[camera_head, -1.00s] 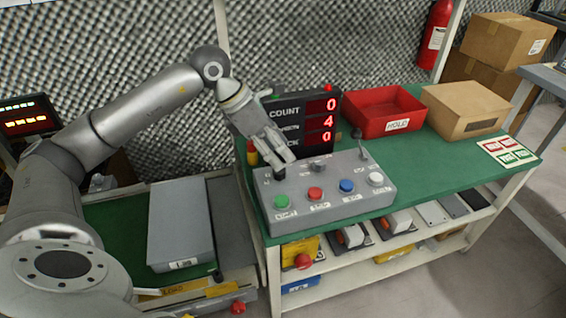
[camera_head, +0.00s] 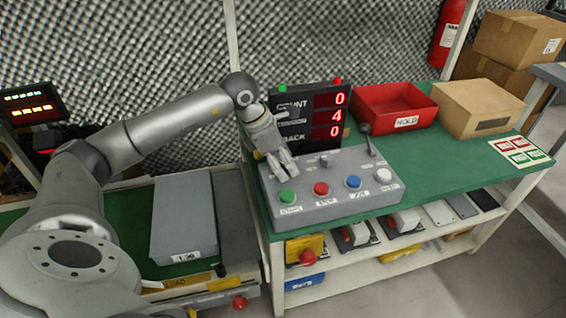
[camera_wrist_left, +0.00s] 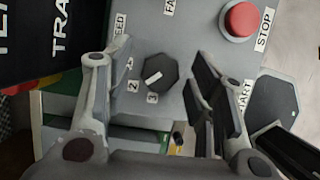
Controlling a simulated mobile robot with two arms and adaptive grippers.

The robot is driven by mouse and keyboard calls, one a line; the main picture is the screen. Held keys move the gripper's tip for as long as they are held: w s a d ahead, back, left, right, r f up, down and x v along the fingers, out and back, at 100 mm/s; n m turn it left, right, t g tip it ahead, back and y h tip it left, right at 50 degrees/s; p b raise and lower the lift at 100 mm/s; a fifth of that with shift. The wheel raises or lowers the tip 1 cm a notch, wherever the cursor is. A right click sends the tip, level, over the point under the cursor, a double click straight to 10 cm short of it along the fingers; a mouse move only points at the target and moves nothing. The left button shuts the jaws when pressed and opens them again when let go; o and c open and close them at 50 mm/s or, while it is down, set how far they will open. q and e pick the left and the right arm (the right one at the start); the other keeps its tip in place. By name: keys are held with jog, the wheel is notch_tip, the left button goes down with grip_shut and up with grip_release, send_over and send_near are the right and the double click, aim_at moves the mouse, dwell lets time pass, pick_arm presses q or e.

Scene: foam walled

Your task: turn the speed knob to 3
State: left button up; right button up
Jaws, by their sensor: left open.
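The speed knob (camera_wrist_left: 160,77) is dark and many-sided with a white pointer mark, beside the printed 2 and 3 in the left wrist view. The mark points to the lower left, roughly toward the 2. My left gripper (camera_wrist_left: 165,80) is open, one finger on each side of the knob in the picture, with no clear contact. In the head view the left gripper (camera_head: 284,170) is at the left end of the grey control box (camera_head: 340,204), behind the green button (camera_head: 288,196), and hides the knob. My right gripper is not in view.
The box also carries a red button (camera_head: 321,188), blue button (camera_head: 353,182), white button (camera_head: 383,174) and lever (camera_head: 369,142). A count display (camera_head: 318,115) stands close behind the gripper. A red bin (camera_head: 395,105) and a cardboard box (camera_head: 480,108) stand further right.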

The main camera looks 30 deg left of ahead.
pick_arm(q)
jog(key=shift+f, duration=0.1)
jog(key=c, duration=1)
jog(key=shift+n, duration=0.3)
jog(key=shift+n+y, duration=0.3)
jog(key=shift+n, duration=0.1)
jog(key=shift+d+n+t+y, duration=0.15)
jog(key=shift+n+t+y, duration=0.2)
jog(key=shift+n, duration=0.85)
jog(key=n+y+b, duration=0.1)
jog(key=n, duration=0.2)
jog(key=shift+t, duration=0.25)
jog(key=shift+d+n+y, duration=0.1)
jog(key=shift+n+y, duration=0.45)
jog(key=shift+n, duration=0.65)
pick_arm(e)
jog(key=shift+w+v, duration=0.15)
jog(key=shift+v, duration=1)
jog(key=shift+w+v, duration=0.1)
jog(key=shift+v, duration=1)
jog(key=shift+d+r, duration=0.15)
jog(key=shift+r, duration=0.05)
